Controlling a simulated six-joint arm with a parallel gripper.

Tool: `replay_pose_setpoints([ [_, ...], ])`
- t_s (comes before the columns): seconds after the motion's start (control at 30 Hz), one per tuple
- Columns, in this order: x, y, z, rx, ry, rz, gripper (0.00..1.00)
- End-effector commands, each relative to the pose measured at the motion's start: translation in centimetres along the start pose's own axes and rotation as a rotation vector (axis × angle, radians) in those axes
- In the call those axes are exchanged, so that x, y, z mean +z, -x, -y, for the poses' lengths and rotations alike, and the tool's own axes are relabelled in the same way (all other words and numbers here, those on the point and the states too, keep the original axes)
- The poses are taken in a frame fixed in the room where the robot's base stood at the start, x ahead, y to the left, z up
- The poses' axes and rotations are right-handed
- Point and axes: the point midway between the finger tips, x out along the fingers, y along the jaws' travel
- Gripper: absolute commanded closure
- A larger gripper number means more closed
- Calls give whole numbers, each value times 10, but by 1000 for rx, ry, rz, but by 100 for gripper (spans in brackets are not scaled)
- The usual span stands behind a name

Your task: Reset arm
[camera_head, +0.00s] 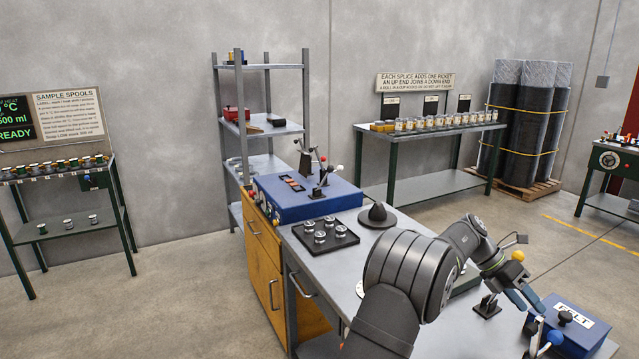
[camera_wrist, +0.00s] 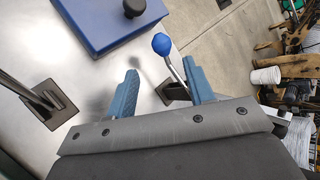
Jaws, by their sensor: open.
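My gripper (camera_head: 525,299) is over the right end of the grey bench. Its two blue fingers also show in the wrist view (camera_wrist: 163,86), spread apart with nothing gripped. A lever with a blue ball knob (camera_wrist: 161,44) shows between and beyond the fingers, nearer the right one. I cannot tell whether a finger touches it. The blue knob also shows in the head view (camera_head: 555,338). My arm reaches across the bench from the lower middle and hides part of the bench top.
A blue labelled box (camera_head: 575,322) with a black knob stands close to the gripper. A lever with a yellow ball (camera_head: 518,255) is behind it. A black tray (camera_head: 325,237) with several metal pucks, a dark cone (camera_head: 377,215) and a blue lever console (camera_head: 305,200) are further left.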

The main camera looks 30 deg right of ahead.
Motion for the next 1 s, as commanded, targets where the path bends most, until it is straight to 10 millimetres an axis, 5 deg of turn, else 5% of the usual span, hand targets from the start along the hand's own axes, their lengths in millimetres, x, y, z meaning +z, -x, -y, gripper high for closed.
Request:
replay_pose_setpoints([
  [0.5,0,-93,1,-2,-1,-1,52],
  [1.0,0,-107,1,0,-1,1,52],
])
